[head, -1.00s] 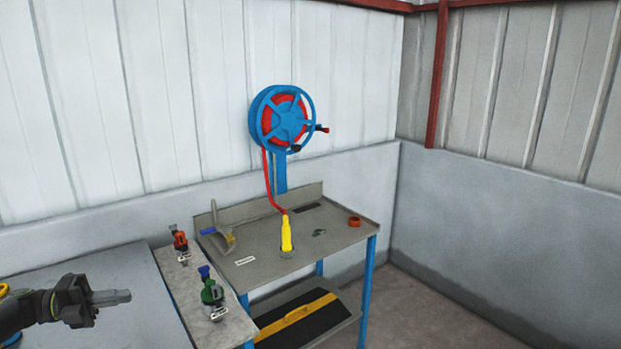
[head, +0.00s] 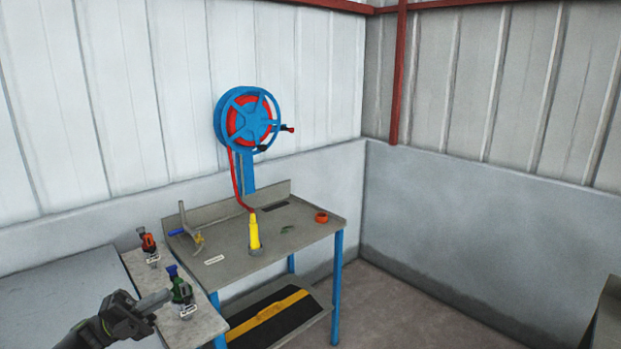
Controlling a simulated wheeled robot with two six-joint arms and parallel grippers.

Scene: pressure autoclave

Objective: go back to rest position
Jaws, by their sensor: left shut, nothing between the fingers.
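My left gripper (head: 153,301) comes in from the lower left with its fingers shut and nothing held. Its tips are in front of the narrow grey ledge, and in the picture they come close to the green valve (head: 182,291); I cannot tell whether they touch. My right gripper is not in the head view.
An orange valve (head: 149,243) stands on the ledge (head: 133,262). The grey workbench (head: 296,234) carries a yellow nozzle (head: 254,233) and an orange ring (head: 321,217). A blue hose reel (head: 248,118) hangs on the wall. Floor (head: 420,300) is open at the right.

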